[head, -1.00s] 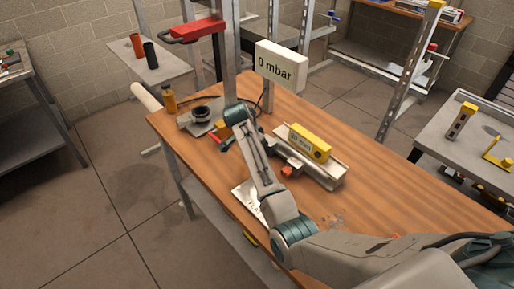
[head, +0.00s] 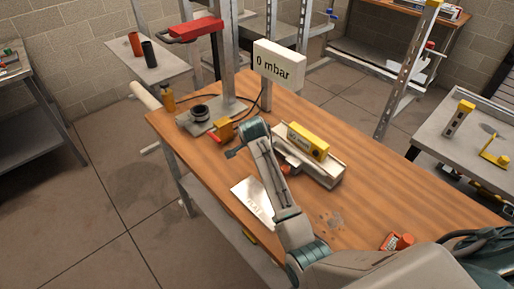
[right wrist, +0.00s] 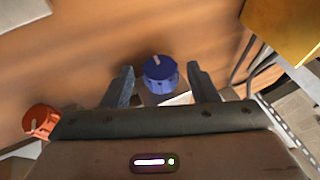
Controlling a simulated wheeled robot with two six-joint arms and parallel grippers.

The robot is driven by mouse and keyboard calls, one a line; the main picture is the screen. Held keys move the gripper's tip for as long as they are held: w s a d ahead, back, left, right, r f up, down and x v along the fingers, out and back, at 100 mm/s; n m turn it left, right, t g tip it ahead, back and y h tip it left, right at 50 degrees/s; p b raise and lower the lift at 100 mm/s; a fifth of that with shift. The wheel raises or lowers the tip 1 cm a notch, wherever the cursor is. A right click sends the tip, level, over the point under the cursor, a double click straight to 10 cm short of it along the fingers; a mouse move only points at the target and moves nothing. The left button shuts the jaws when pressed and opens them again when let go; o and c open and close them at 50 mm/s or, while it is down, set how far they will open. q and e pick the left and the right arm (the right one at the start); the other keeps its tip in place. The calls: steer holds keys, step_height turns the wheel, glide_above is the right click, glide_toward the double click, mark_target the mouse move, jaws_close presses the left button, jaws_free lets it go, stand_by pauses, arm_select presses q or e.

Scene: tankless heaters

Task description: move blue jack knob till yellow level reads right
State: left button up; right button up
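The yellow level (head: 307,142) lies on a grey metal rail (head: 322,172) on the wooden bench; its small display is too small to read. The blue jack knob (right wrist: 160,74) shows in the right wrist view, with a pale pointer mark on top. My right gripper (right wrist: 160,85) is open, one finger on each side of the knob, with visible gaps. In the head view my right gripper (head: 235,152) is seen over the bench left of the rail, and the blue knob is hidden there. My left gripper is not in view.
An orange knob (right wrist: 38,122) sits left of my gripper. A "0 mbar" sign (head: 279,65) stands behind the level. A flat metal plate (head: 254,203) lies in front. The bench's right side is mostly clear.

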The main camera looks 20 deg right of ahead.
steer(key=b+v, duration=0.2)
steer(key=v, duration=0.9)
steer(key=shift+f, duration=0.15)
